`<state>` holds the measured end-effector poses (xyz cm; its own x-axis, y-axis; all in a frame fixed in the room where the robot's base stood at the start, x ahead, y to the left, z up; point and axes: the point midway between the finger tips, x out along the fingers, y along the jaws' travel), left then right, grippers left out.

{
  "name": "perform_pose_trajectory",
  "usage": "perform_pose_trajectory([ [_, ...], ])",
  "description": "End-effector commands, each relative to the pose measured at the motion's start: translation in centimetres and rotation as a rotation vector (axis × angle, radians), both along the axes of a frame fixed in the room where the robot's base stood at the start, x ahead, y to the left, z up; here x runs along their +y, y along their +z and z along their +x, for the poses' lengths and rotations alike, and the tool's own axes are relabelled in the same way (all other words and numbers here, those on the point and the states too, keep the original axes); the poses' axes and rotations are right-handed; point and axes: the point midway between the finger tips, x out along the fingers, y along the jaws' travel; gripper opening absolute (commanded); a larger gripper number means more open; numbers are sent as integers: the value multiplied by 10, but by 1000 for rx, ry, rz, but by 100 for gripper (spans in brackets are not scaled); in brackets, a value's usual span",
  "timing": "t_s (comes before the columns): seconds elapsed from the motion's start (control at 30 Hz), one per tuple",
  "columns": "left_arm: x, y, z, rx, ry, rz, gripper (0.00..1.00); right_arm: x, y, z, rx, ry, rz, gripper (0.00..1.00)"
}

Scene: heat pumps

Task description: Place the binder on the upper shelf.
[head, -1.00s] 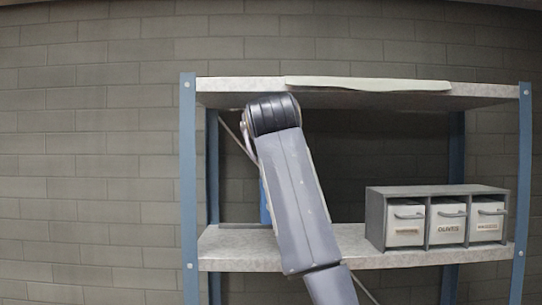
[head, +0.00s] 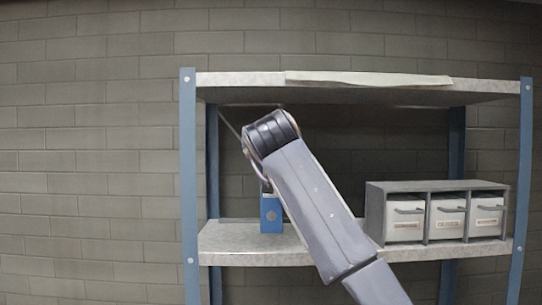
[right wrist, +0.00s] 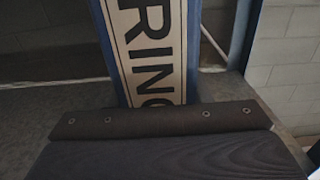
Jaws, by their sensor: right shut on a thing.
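The blue binder (head: 271,213) is upright at the left part of the lower of the two shelf boards in the head view. Its base appears at the board (head: 228,238); I cannot tell whether it rests fully on it. My right gripper (head: 265,186) is at the binder's top, mostly hidden behind my wrist, and shut on it. In the right wrist view the binder (right wrist: 152,50) shows its spine label, with letters reading "RING", just beyond the dark gripper parts. My left gripper is not in view.
A grey drawer unit (head: 437,187) with labelled white drawers stands on the same board at the right. The top board (head: 240,80) is overhead, with a pale flat sheet (head: 370,78) on it. Blue posts (head: 188,170) bound the rack. The board left of the binder is clear.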

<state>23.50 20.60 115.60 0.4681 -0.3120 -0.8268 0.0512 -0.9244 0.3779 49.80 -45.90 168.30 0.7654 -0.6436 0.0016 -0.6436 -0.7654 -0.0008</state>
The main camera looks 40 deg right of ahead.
Motion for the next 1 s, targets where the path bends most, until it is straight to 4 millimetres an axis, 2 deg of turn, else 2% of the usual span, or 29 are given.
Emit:
perform_pose_trajectory([
  [0.33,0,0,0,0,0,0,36,-3,-32,0,1,-2,0,0],
  [0.8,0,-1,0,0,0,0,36,-3,-39,2,-1,0,0,0],
  [0.83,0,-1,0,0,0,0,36,-3,-40,3,2,0,2,47],
  [0.97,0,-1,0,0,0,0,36,-3,-40,3,2,0,3,64],
  [1.0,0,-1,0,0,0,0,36,-3,-40,3,2,0,3,65],
])
